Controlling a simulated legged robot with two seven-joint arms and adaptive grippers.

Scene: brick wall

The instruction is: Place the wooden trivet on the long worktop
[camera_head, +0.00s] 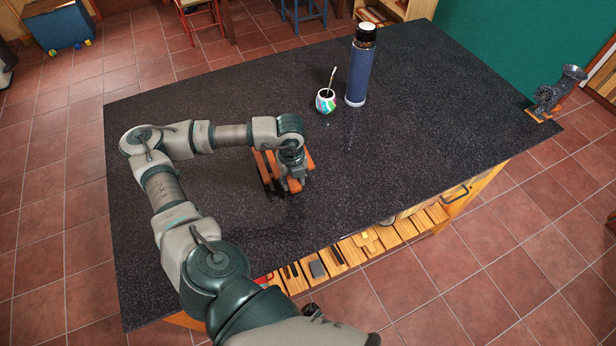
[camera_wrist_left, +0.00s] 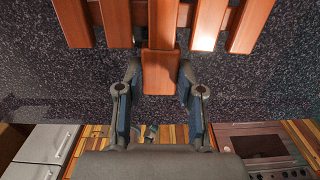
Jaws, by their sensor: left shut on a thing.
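The wooden trivet (camera_head: 262,167) is made of reddish-brown slats and is partly hidden under my left gripper (camera_head: 291,184) in the head view. In the left wrist view the trivet (camera_wrist_left: 118,22) spans the top, and its middle slat sticks out between the fingers of my left gripper (camera_wrist_left: 160,80). The gripper is shut on that slat. The trivet is over the left-middle part of the dark speckled worktop (camera_head: 420,120). I cannot tell whether it touches the surface. My right gripper is not in view.
A blue bottle (camera_head: 358,75) and a colourful cup with a straw (camera_head: 325,101) stand toward the back of the worktop. A dark metal device (camera_head: 553,94) sits at the right corner. The worktop's front right is clear. A slatted shelf (camera_head: 350,255) lies below the front edge.

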